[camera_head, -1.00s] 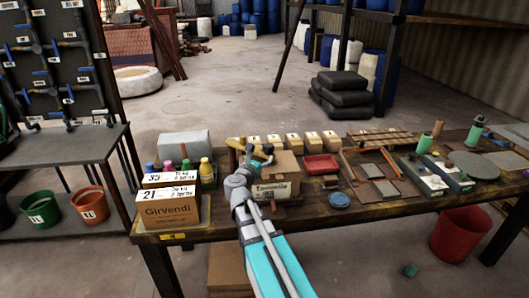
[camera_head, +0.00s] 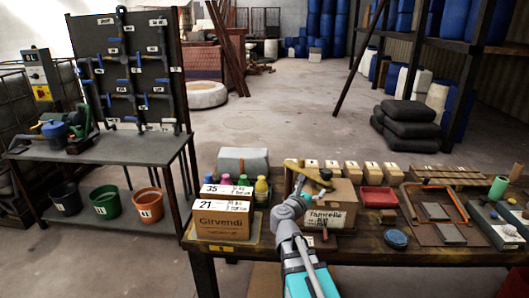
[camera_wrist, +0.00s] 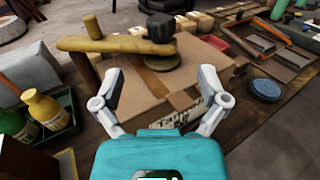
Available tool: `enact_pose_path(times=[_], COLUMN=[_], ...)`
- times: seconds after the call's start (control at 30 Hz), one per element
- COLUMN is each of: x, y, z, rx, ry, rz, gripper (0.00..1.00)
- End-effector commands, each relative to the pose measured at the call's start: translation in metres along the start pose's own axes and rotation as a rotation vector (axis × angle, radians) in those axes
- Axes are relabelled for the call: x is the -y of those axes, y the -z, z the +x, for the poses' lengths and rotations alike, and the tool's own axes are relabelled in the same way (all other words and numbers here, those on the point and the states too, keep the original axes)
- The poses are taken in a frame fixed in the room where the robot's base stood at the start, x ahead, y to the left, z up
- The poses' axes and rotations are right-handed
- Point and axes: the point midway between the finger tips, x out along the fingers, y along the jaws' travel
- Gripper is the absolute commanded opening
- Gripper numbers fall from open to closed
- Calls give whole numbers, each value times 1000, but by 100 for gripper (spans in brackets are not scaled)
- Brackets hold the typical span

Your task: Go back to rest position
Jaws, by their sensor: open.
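My gripper (camera_wrist: 165,100) is open and empty in the wrist view, its two grey fingers spread apart over a cardboard box (camera_wrist: 150,85). In the head view my teal and grey arm reaches up from the bottom to this box (camera_head: 336,209), which bears a printed label. A yellow-brown bar-like object with a black knob (camera_wrist: 115,43) lies across the top of the box, beyond the fingertips. In the head view the gripper partly overlaps the box and the fingers are hard to make out.
On the workbench (camera_head: 380,252), a Girvendi carton (camera_head: 222,227), several bottles (camera_head: 243,184) and a grey block (camera_head: 243,160) stand left of my arm. A red tray (camera_head: 378,197) and blue disc (camera_head: 396,239) lie right.

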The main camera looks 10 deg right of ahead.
Motion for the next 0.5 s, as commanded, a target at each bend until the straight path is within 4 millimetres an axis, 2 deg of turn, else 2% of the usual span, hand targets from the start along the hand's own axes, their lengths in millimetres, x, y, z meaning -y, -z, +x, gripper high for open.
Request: enact_pose_path(times=[0.27, 0.5], x=[-16, -58], y=[-7, -18], z=[-2, -17], rx=[44, 168], ry=[-91, -319], rz=[-103, -395], gripper=[93, 93])
